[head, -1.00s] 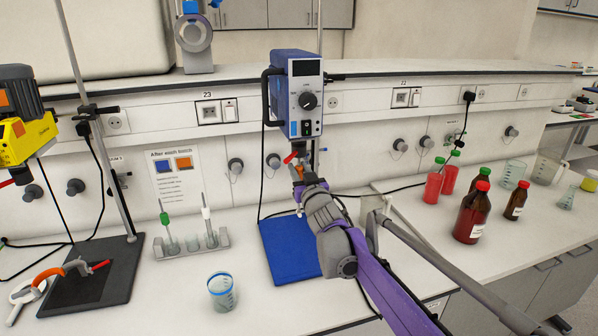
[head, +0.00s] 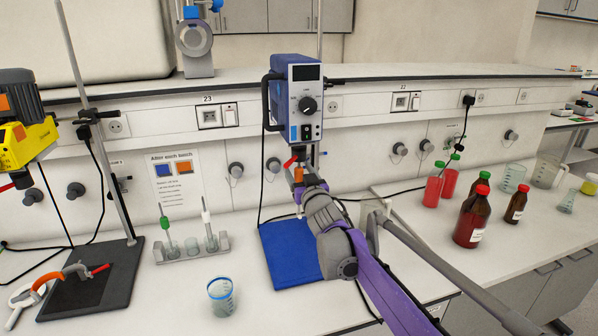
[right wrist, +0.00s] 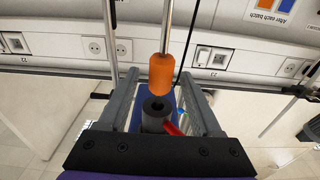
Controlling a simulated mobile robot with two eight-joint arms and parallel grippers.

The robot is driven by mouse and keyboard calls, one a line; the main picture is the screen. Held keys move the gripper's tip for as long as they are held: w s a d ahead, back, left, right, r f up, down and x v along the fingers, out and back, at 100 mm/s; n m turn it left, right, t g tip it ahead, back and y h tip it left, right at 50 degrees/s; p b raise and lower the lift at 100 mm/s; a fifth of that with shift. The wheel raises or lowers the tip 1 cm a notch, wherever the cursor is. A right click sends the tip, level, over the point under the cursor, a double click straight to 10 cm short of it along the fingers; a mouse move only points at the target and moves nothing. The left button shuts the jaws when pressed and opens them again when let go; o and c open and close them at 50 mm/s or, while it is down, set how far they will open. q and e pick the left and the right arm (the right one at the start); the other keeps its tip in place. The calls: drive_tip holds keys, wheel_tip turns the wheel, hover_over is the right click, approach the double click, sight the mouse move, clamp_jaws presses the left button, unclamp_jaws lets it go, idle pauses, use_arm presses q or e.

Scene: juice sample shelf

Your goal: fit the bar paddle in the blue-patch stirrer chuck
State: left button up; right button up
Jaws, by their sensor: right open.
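The blue stirrer (head: 293,90) with a small blue patch hangs on a rod at the middle of the bench. Its dark chuck (right wrist: 155,118), with an open hole and a red lever, shows in the right wrist view, which is upside down. An orange collar (right wrist: 162,73) on a metal shaft (right wrist: 166,25), seemingly the paddle, is close to the hole; its lower end is out of view. The orange part also shows under the stirrer in the head view (head: 298,174). My right gripper (right wrist: 148,82) is open, its fingers on either side of collar and chuck. My left gripper is out of view.
A blue base plate (head: 290,255) lies below the stirrer. A rack (head: 190,248) with upright rods and a blue-rimmed beaker (head: 221,295) stand to the left. A yellow stirrer (head: 25,140) is at far left. Red and brown bottles (head: 472,217) stand at right.

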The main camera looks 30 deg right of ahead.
drive_tip(key=shift+s, duration=0.15)
drive_tip(key=shift+s+a+f, duration=0.1)
drive_tip(key=shift+s, duration=0.2)
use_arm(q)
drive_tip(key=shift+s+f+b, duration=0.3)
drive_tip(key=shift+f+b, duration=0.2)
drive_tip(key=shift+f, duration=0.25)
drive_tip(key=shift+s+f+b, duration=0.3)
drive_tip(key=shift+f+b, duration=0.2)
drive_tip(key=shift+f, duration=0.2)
use_arm(e)
drive_tip(key=v, duration=1)
drive_tip(key=s+a+f+n+g+y, duration=0.1)
drive_tip(key=s+a+f+g+y, duration=0.1)
drive_tip(key=s+a+f+g, duration=0.4)
drive_tip(key=s+a+f+n+g+y, duration=0.1)
drive_tip(key=s+a+f+g, duration=0.5)
drive_tip(key=s+a+f, duration=0.6)
drive_tip(key=s+f+y, duration=0.1)
drive_tip(key=s+f, duration=0.8)
drive_tip(key=f, duration=0.3)
drive_tip(key=shift+s+f+n+g+y, duration=0.25)
drive_tip(key=shift+n+g+y, duration=0.05)
drive_tip(key=shift+n+g, duration=0.1)
drive_tip(key=shift+a, duration=0.1)
